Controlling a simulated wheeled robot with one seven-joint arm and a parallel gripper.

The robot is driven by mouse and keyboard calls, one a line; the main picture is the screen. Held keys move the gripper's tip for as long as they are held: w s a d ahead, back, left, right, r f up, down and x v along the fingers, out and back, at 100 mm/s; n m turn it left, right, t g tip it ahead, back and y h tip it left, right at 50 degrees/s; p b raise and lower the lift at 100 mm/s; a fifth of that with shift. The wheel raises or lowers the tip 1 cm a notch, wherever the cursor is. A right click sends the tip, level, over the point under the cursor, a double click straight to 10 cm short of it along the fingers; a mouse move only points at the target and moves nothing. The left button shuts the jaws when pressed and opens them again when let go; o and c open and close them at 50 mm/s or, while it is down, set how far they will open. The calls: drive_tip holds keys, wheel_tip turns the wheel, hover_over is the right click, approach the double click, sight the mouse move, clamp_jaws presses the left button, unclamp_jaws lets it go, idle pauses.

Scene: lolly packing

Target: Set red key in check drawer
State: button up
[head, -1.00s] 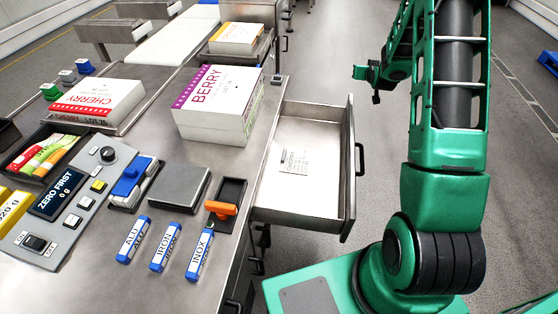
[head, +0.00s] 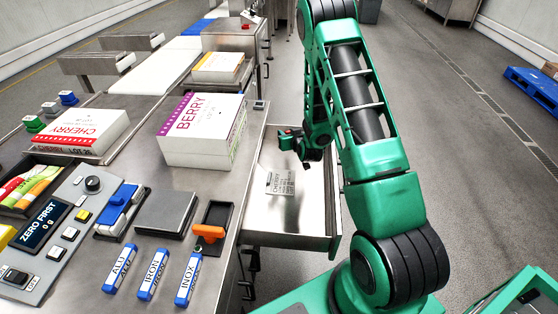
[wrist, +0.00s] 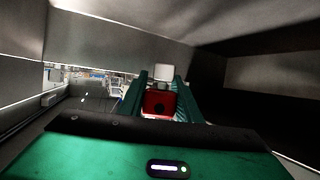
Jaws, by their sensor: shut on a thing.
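The check drawer (head: 292,226) is pulled out from the right side of the steel counter. A printed white card (head: 280,183) lies on its floor. My gripper (head: 290,137) is over the far part of the drawer, pointing left toward the counter. In the wrist view the two green fingers of my gripper (wrist: 160,98) are shut on the red key (wrist: 158,104), and grey metal walls surround the view. The gap between the key and the drawer floor cannot be told.
A BERRY carton (head: 203,132) stands on the counter left of the drawer. A black holder with an orange handle (head: 208,231) and blue ALU, IRON and INOX bars (head: 153,273) lie nearer.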

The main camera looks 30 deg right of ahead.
drive_tip(key=shift+f, duration=3.45)
drive_tip(key=o, duration=1)
drive_tip(key=shift+a+r, duration=0.1)
